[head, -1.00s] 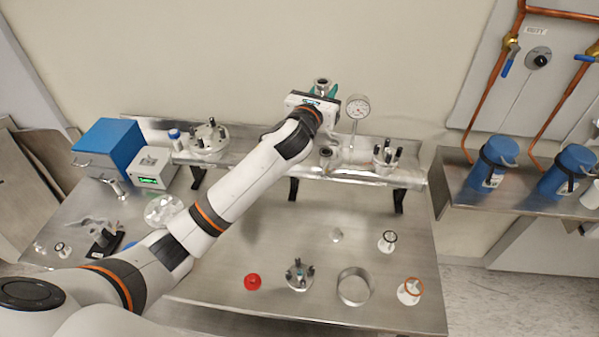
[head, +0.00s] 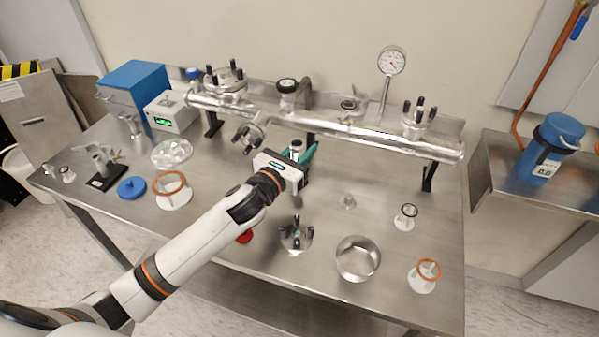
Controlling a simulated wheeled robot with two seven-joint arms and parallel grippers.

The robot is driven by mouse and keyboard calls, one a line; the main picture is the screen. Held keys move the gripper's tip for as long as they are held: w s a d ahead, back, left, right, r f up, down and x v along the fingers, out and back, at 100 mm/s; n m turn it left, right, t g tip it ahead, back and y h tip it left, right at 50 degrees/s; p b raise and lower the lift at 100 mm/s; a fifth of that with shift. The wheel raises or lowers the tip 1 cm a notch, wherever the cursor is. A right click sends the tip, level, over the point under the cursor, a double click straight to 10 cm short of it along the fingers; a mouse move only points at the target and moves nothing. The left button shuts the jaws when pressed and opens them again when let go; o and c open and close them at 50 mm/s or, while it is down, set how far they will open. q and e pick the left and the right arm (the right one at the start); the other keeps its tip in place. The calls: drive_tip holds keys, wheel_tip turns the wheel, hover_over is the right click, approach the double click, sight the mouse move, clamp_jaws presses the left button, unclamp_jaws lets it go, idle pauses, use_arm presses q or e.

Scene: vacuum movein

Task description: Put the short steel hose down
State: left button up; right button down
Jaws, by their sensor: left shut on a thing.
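My left gripper (head: 303,157) reaches in from the lower left, its teal fingers partly hidden behind its own white and black body. The gripper is over the steel table (head: 330,240), in front of the horizontal steel manifold pipe (head: 330,128). My right gripper is not in view.
A red cap (head: 244,237), a flange with clamp screws (head: 296,235) and a steel ring (head: 357,258) lie nearby in front. A small steel piece (head: 348,201) sits to the right. A dial gauge (head: 391,62) rises above the pipe. Bare table shows between these parts.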

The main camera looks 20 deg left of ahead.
use_arm(q)
wheel_tip(320, 180, down, 4)
drive_tip(key=shift+f, duration=0.25)
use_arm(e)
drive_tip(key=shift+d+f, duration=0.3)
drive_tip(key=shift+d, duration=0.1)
use_arm(q)
drive_tip(key=shift+f+b, duration=0.15)
drive_tip(key=shift+b, duration=0.25)
drive_tip(key=o, duration=1)
drive_tip(key=shift+o, duration=0.2)
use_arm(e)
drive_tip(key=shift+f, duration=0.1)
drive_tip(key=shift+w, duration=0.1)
